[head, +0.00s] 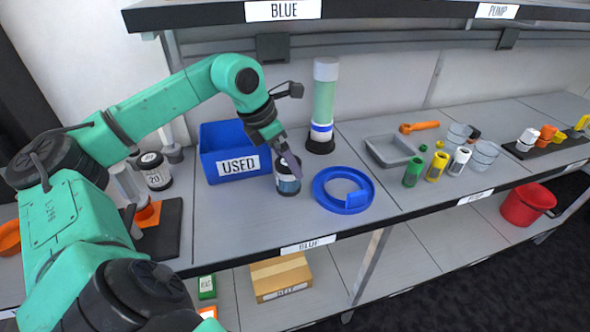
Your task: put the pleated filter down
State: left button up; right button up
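A short cylinder with dark ends and a blue-grey body, which I take to be the pleated filter (288,186), is upright at the shelf, between the blue USED bin (222,143) and the blue ring-shaped holder (326,198). My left gripper (291,162) reaches down to its top from above, with a finger across the upper edge. The fingers overlap in this view, so I cannot tell whether they grip it. I also cannot tell whether its base touches the shelf. My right gripper is not in view.
A tall green column (324,103) on a black base stands behind the ring. A grey tray (393,151), several coloured bottles and an orange wrench (419,127) are to the right. A black-and-white jar (154,171) stands left. Shelf in front of the filter is bare.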

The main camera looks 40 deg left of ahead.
pick_arm(q)
jog(key=p+x, duration=0.1)
jog(key=x, duration=0.4)
jog(key=shift+w+f, duration=0.1)
jog(key=shift+w, duration=0.05)
jog(key=c, duration=1.5)
